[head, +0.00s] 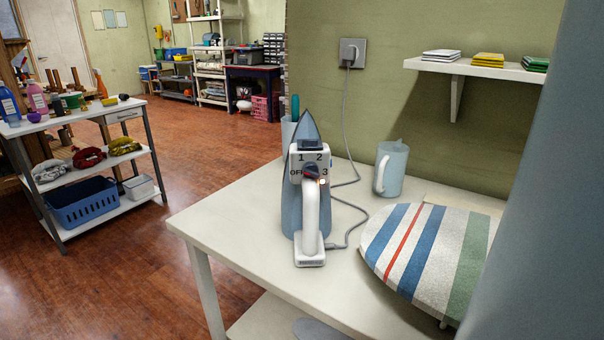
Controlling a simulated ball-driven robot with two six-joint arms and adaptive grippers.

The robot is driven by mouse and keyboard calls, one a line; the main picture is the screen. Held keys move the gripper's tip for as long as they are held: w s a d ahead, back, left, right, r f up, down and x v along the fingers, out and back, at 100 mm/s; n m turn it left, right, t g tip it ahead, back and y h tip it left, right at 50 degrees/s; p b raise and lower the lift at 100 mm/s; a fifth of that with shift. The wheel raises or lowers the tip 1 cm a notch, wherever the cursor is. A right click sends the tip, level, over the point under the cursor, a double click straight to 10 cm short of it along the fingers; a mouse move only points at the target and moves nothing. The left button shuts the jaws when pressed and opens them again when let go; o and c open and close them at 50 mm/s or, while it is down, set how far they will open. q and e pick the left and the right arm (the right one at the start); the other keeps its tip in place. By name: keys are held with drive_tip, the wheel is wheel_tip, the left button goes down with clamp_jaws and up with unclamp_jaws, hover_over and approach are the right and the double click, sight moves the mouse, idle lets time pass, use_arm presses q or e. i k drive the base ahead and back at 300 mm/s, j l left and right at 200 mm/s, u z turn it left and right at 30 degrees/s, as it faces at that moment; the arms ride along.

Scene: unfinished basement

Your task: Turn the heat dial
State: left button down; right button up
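An iron (290,198) with a blue-grey body and white handle stands upright, tip up, on the white table (225,218). Its white face carries the heat dial (311,171), a small dark knob with a red mark. The grey cord (346,120) runs from the iron across the table up to the wall socket (353,52). Neither of my grippers is in view.
A striped ironing board (418,250) lies to the iron's right. A blue jug (390,168) stands behind it, and a cup (288,130) behind the iron. A wall shelf (480,67) holds folded cloths. A blue-grey surface (545,200) fills the right edge. The table's front left is clear.

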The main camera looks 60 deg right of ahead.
sight(311, 169)
drive_tip(key=z, duration=0.45)
drive_tip(key=i+z, duration=0.1)
drive_tip(key=z, duration=0.85)
drive_tip(key=i+j+z, duration=0.1)
drive_tip(key=z, duration=0.35)
drive_tip(key=j+z, duration=0.1)
drive_tip(key=z, duration=0.35)
drive_tip(key=j+z, duration=0.1)
drive_tip(key=z, duration=0.4)
drive_tip(key=j+z, duration=1.2)
drive_tip(key=k+j+z, duration=0.15)
drive_tip(key=j+z, duration=0.15)
drive_tip(key=z, duration=0.15)
